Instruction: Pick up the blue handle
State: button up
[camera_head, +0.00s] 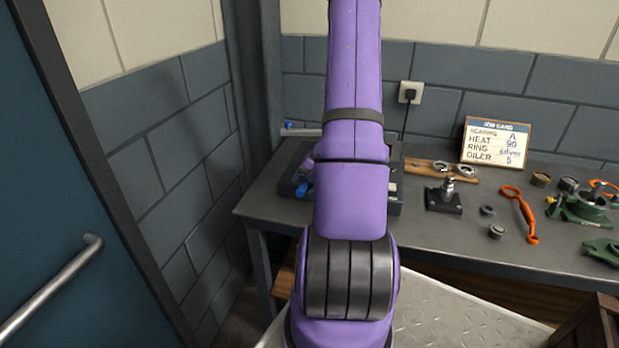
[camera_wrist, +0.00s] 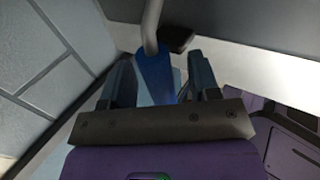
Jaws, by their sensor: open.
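In the wrist view, a blue handle (camera_wrist: 154,74) on a grey metal rod sits between the two fingers of my gripper (camera_wrist: 161,80). The fingers are apart on either side of the handle, with no clear grip on it. In the head view, a blue part (camera_head: 302,189) shows at the left of my arm, beside a dark machine (camera_head: 290,172) on the bench. A second small blue end (camera_head: 288,125) shows on a grey bar behind it. I cannot tell which of the two is the handle in the wrist view. My arm hides the gripper and much of the machine.
The grey bench (camera_head: 262,202) runs along the wall. To the right stand a job card (camera_head: 495,143), a black stand (camera_head: 444,196), an orange tool (camera_head: 521,212) and green casing parts (camera_head: 585,207). A blue door (camera_head: 60,200) is at the left.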

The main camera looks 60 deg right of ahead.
grip_shut()
jog(key=shift+w, duration=0.1)
dwell(0.3)
notch_tip(320, 180, up, 12)
dwell(0.8)
jog(key=shift+f, duration=0.2)
jog(key=shift+f, duration=0.6)
